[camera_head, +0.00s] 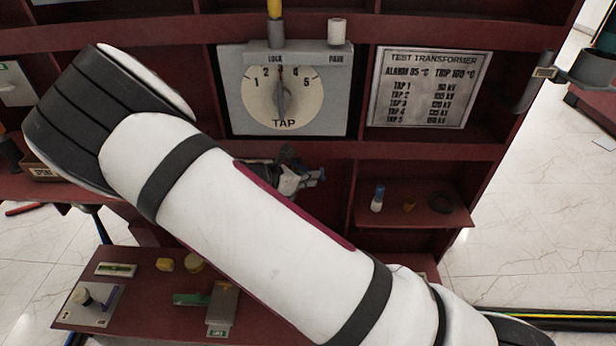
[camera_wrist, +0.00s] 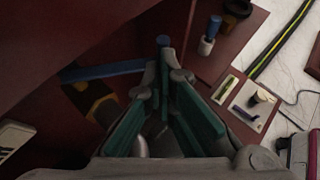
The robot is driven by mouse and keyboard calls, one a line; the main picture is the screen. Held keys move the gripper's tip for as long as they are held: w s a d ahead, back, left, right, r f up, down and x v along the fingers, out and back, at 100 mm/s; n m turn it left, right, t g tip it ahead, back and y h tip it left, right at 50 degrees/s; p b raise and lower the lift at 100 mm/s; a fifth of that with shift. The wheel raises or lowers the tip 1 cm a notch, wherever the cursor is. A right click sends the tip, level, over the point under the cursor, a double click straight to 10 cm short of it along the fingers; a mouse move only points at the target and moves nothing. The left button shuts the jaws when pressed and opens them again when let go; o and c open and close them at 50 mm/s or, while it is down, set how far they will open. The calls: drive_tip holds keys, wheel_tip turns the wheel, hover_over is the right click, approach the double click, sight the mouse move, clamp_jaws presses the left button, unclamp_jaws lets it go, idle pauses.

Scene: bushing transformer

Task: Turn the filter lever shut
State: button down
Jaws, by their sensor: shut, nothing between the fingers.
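In the wrist view a blue bar (camera_wrist: 102,71) lies roughly level across the picture, just left of the fingertips. A yellow-and-black part (camera_wrist: 95,100) sits below it. The bar looks like a lever handle, but I cannot tell for sure that it is the filter lever. My gripper (camera_wrist: 163,75) has its fingertips together, with nothing held between them. Its tips are close to the bar's right end; I cannot tell whether they touch. In the head view my gripper (camera_head: 308,178) is partly hidden behind my white arm, below the tap dial, and the bar is not clear there.
The tap dial (camera_head: 282,92) and a label plate (camera_head: 430,87) are above my gripper. A shelf at right holds a blue-and-white bottle (camera_head: 377,200). The lower ledge holds a black knob on a plate (camera_head: 88,304) and a green-handled part (camera_head: 190,299). Dark red walls stand close around.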

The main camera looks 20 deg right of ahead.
sight(322, 169)
drive_tip(key=shift+d, duration=0.25)
drive_tip(key=shift+w+d+p, duration=0.35)
drive_tip(key=shift+d+p, duration=0.25)
drive_tip(key=shift+d, duration=0.05)
drive_tip(key=shift+w+d+p, duration=0.35)
drive_tip(key=shift+d+p, duration=0.25)
drive_tip(key=shift+p, duration=0.05)
drive_tip(key=shift+w+d+p, duration=0.35)
drive_tip(key=shift+d+p, duration=0.25)
drive_tip(key=shift+d, duration=0.05)
